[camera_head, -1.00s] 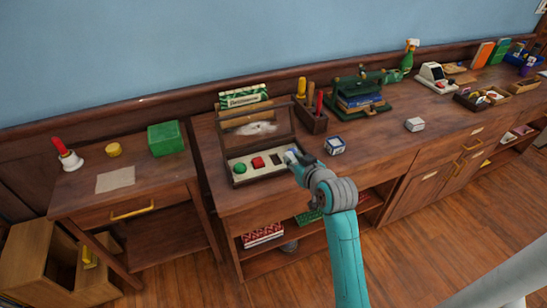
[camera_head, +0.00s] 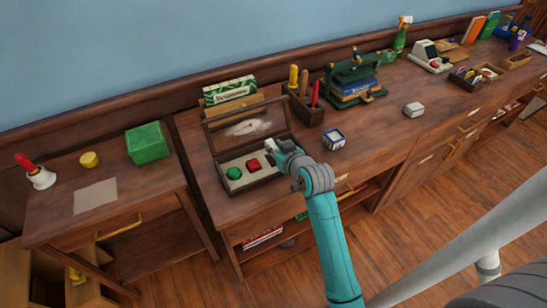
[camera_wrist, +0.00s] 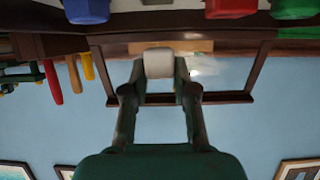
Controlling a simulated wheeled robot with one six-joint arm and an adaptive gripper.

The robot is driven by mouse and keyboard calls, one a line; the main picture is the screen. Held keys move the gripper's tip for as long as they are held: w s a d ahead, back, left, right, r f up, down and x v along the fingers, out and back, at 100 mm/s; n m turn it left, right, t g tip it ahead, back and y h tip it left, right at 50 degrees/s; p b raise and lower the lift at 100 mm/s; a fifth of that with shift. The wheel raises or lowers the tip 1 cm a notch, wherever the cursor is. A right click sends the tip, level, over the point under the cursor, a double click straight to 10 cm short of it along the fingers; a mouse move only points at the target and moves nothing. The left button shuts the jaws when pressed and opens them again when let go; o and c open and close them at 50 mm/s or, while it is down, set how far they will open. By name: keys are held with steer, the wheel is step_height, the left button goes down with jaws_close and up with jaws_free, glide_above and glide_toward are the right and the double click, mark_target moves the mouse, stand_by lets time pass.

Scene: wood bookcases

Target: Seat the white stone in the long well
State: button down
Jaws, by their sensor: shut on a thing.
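My gripper (camera_wrist: 160,80) is shut on the white stone (camera_wrist: 158,63), a pale blunt block between its fingertips in the wrist view. In the head view my gripper (camera_head: 281,147) is over the right part of an open-lidded wooden box (camera_head: 236,188). Its pale panel holds a green stone (camera_head: 233,173) and a red stone (camera_head: 254,164); a dark empty well (camera_head: 270,160) shows right of the red one. A blue stone (camera_wrist: 87,10) shows in the wrist view, across the gap from the red; in the head view my gripper hides it. Whether the white stone touches the panel cannot be told.
The raised lid frame (camera_head: 209,135) stands behind the stones. A tool holder (camera_head: 310,117) with upright handles is close behind right. A blue-and-white cube (camera_head: 334,139) sits right of my gripper.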

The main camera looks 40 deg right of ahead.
steer(key=shift+f, duration=2.65)
steer(key=c, duration=0.9)
jaws_free()
steer(key=shift+f, duration=0.1)
